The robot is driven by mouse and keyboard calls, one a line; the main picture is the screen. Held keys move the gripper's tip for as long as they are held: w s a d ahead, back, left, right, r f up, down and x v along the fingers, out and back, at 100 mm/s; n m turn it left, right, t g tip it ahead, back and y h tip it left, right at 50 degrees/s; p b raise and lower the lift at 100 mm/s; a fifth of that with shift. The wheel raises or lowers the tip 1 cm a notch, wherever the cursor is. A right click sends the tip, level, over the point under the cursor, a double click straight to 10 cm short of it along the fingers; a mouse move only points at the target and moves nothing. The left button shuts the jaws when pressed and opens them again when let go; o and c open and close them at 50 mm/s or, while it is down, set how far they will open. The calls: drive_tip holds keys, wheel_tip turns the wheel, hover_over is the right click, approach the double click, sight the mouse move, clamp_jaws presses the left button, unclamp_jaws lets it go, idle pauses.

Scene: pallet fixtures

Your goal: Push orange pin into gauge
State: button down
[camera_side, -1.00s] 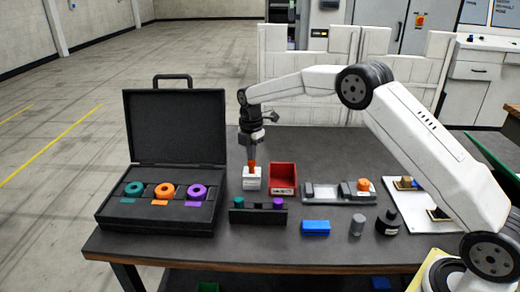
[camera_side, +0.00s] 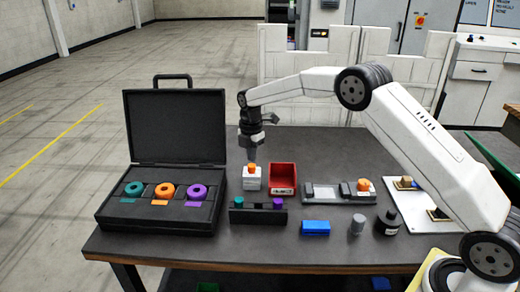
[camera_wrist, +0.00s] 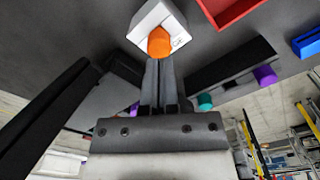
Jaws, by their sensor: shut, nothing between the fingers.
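The orange pin (camera_side: 252,168) stands upright in the top of the white gauge block (camera_side: 251,183), with its upper part showing. In the wrist view the orange pin (camera_wrist: 159,41) sticks out of the gauge (camera_wrist: 148,17). My gripper (camera_side: 251,158) is shut and empty, pointing down just above the pin. In the wrist view the closed fingertips (camera_wrist: 159,64) line up with the pin's end; I cannot tell whether they touch it. The pin's lower part is hidden inside the gauge.
A red bin (camera_side: 283,178) stands close to the right of the gauge. A black rack (camera_side: 258,215) with teal and purple pins is in front. An open black case (camera_side: 125,214) with coloured rings lies left. A grey fixture (camera_side: 328,192) and a blue block (camera_side: 316,227) are right.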

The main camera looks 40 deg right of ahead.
sight(252, 165)
drive_tip(key=shift+r, duration=0.1)
wheel_tip(252, 165, up, 8)
idle(1.2)
